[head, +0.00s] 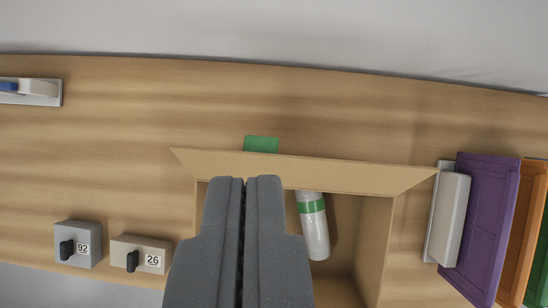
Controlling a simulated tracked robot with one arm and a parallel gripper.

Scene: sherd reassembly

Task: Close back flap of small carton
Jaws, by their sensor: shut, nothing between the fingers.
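The small carton (372,240) is cardboard and open at the top, in the middle of the head view. Its back flap (330,174) is open along the far edge, wider at its free edge than at its fold; I cannot tell its exact tilt. A white bottle or tube with a green band (316,235) lies or leans inside the carton. My gripper (244,182) is shut and empty. Its tips show over the carton's left part, just at the lower edge of the back flap in the picture. My gripper hides much of the carton's left side, and other flaps do not show.
A green piece (261,144) shows behind the flap. Two switch boxes, marked 92 (78,243) and 26 (141,257), stand left of the carton. At right are a pale block (449,219) and purple (487,220), orange (522,230) and green panels. Bare wood lies behind.

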